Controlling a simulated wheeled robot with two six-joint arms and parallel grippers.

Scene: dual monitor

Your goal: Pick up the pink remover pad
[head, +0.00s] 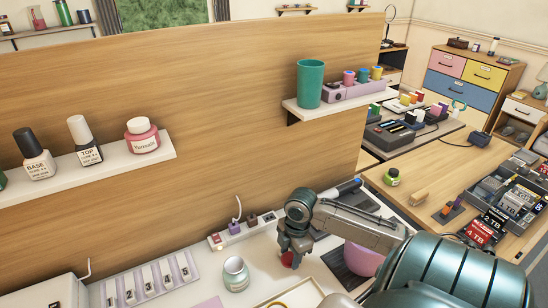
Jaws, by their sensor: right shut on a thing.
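My right gripper (292,254) is low over the white desk, pointing down beside a silver-lidded jar. It is shut on a small red-pink thing (287,260), mostly hidden by the fingers; I cannot tell for sure that this is the pink remover pad. I cannot tell whether it touches the desk. No other loose pink pad shows clearly. My left gripper is not in view.
The silver-lidded jar (236,274) stands just left of my right gripper. A power strip (240,231) lies behind it, and a pink bowl (363,258) is to the right. A wooden partition (200,180) rises behind, with a shelf of bottles and a pink jar (142,136).

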